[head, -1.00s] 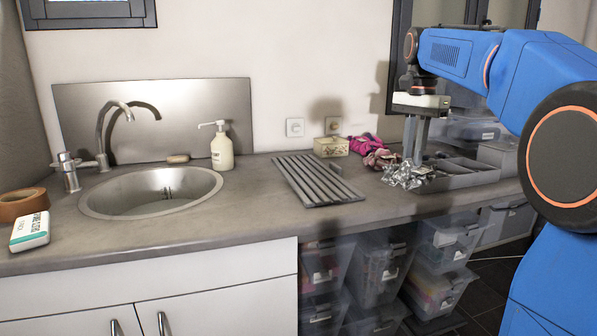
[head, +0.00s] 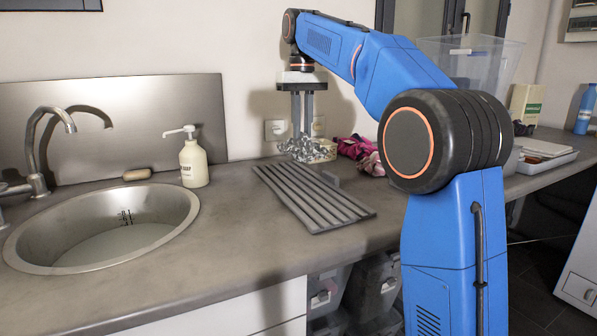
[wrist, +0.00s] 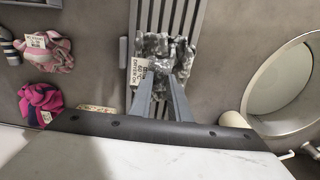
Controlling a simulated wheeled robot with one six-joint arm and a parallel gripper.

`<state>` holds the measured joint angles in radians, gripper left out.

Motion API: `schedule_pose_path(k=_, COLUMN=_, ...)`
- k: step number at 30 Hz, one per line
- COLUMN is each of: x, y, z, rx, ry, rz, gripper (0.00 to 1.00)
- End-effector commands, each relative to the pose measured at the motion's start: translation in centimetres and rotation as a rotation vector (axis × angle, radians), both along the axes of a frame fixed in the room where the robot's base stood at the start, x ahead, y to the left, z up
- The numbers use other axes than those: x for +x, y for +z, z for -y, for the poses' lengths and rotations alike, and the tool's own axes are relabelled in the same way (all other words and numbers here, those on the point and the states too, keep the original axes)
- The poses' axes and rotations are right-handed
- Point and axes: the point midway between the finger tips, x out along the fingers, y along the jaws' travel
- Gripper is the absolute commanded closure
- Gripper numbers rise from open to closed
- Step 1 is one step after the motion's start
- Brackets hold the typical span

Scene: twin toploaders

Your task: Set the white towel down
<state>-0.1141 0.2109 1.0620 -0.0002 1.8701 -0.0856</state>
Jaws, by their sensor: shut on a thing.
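The white towel (head: 306,149) is a crumpled, mottled grey-and-white bundle. It also shows in the wrist view (wrist: 178,50), with a printed label on its left side. My gripper (head: 302,136) points down and its fingers are shut on the towel. In the wrist view the fingers (wrist: 160,78) reach onto the bundle. The towel appears over the back end of the grey slatted rack (head: 315,198); I cannot tell how high it hangs above it. The fingertips are partly hidden by the towel.
Pink and magenta cloths (head: 352,147) lie right of the rack. A small cream box (wrist: 97,110) stands near the wall. A soap bottle (head: 193,163) and the sink (head: 20,240) are to the left. Most of the rack and the counter between it and the sink are clear.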

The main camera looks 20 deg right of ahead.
Motion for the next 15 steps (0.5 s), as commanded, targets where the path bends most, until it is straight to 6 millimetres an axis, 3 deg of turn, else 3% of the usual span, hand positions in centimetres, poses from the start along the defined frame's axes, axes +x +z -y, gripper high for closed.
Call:
schedule_pose_path(k=6, x=-0.1, y=-3.4, z=0.0, rx=0.0, ry=-0.002, rz=-0.002, gripper=1.0)
schedule_pose_path(k=15, x=-0.2, y=-6.2, z=0.1, rx=0.0, ry=-0.003, rz=-0.002, gripper=1.0)
